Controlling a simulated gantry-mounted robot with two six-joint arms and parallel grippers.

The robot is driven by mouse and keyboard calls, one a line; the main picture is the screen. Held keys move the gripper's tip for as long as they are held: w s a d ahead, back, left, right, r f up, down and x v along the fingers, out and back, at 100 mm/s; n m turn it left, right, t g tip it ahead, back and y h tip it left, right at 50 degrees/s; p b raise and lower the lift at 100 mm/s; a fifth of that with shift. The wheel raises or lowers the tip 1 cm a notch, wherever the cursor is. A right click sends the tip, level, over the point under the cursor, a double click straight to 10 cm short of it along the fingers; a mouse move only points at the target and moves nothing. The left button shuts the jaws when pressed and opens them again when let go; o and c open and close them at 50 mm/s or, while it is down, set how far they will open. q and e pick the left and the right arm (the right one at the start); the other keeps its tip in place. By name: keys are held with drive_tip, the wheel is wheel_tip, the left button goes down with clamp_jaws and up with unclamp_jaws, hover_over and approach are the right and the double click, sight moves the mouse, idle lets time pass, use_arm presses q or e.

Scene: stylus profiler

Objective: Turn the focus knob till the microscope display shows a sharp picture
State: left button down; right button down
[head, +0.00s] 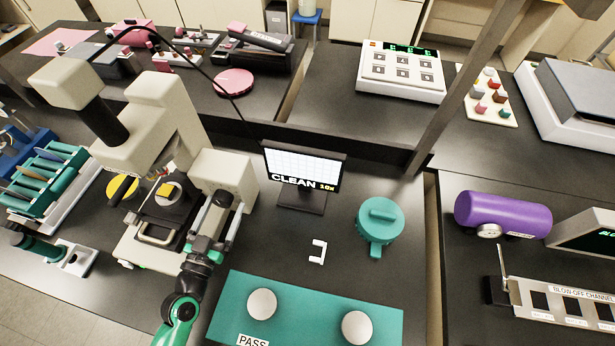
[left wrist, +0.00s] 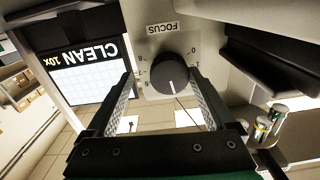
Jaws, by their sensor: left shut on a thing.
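The microscope (head: 150,130) stands at the left of the dark bench, with a beige housing at its right side. The black focus knob (left wrist: 168,73) sits on a grey plate marked FOCUS with a numbered scale, upside down in the left wrist view. My left gripper (head: 220,208) is at the housing, shut on the knob, with one finger on each side in the left wrist view (left wrist: 166,88). My right gripper is not in view.
A teal PASS mat (head: 310,303) with two pale discs lies in front. A green-slotted rack (head: 45,180) is left. Bench around the bracket is clear.

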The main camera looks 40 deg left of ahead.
use_arm(q)
drive_tip(key=m, duration=0.5)
